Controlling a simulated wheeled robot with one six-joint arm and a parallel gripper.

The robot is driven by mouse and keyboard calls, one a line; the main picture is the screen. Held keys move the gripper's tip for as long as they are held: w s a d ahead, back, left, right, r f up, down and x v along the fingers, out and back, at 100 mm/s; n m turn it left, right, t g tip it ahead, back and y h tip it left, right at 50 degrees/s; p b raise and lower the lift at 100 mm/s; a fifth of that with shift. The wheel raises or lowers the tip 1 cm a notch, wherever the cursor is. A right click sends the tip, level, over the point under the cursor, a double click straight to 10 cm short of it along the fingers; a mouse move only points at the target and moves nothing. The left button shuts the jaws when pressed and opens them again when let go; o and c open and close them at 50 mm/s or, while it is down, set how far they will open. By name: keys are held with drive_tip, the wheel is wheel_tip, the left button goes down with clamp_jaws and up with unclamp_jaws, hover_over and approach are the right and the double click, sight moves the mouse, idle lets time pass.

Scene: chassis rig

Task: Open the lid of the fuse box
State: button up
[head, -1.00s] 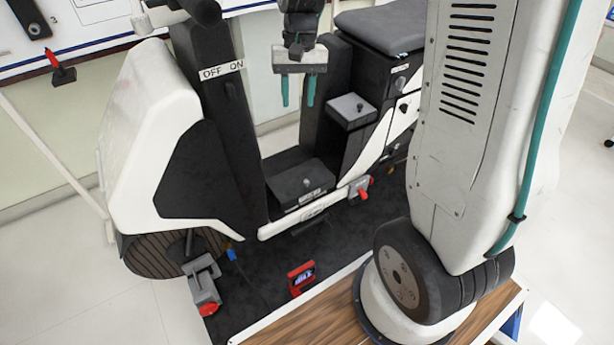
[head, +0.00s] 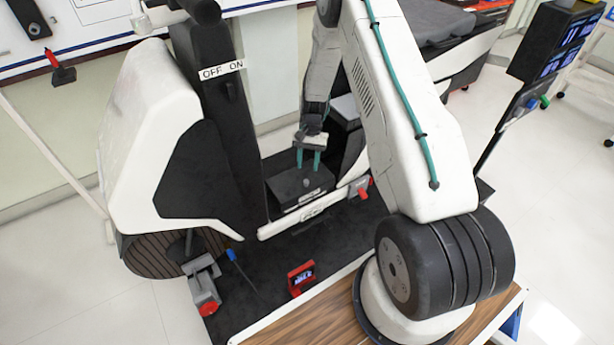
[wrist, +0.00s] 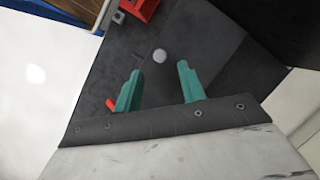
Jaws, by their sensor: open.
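A dark low box with a flat lid (head: 283,182), which looks like the fuse box, sits on the scooter's footwell. A small round grey knob (head: 306,183) stands on its lid and a label too small to read is on its front. The lid looks shut. My gripper (head: 308,164) is above the lid, its two teal fingers apart and pointing down. In the wrist view the pale knob (wrist: 160,55) lies just beyond the gap between the open fingertips (wrist: 160,73), with nothing between them. I cannot tell the exact height left between fingers and knob.
The white and black scooter front (head: 150,130) with its OFF/ON column (head: 222,110) rises left of my gripper. The dark seat-base box (head: 345,110) is close on the right, partly behind my arm. A red device (head: 301,278) lies on the dark mat in front.

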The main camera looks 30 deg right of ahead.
sight(306, 181)
drive_tip(key=shift+x, duration=2.7)
clamp_jaws()
